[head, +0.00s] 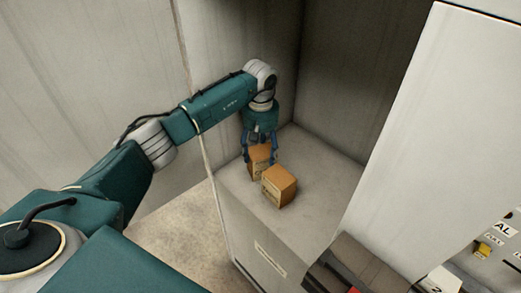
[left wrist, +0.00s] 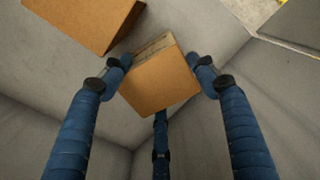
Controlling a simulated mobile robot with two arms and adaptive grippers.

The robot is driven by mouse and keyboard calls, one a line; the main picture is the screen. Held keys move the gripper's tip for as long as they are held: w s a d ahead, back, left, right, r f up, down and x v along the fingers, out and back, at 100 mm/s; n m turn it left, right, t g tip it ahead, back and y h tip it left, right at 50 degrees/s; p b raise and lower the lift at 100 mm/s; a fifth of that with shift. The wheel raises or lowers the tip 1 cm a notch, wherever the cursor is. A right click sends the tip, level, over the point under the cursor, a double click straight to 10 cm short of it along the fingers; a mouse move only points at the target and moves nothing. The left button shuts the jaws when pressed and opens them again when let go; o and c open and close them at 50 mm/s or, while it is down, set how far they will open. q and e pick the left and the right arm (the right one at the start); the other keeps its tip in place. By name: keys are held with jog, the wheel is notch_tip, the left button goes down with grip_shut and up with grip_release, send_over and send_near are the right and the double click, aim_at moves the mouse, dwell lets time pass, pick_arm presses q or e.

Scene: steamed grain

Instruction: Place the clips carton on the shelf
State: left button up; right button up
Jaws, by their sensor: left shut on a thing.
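Two brown cardboard cartons show in the head view, with labels too small to read. One carton (head: 259,153) is between the fingers of my left gripper (head: 260,160), which is shut on it. The left wrist view shows this held carton (left wrist: 162,78) tilted between the blue fingers. I take it for the clips carton. It is at the grey shelf (head: 323,182), and I cannot tell whether its bottom touches the surface. My right gripper is not in view.
The other carton (head: 279,187) sits on the shelf just in front of the held one, and also shows in the left wrist view (left wrist: 82,20). Walls enclose the shelf's back and sides. Bare shelf lies to the right. A white panel (head: 435,110) stands at the right.

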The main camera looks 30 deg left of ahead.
pick_arm(q)
jog(key=shift+r, duration=0.1)
jog(key=o, duration=1.1)
jog(key=shift+o, duration=0.2)
jog(key=shift+r+b, duration=0.3)
jog(key=shift+r, duration=0.1)
notch_tip(320, 180, up, 11)
jog(key=b, duration=0.3)
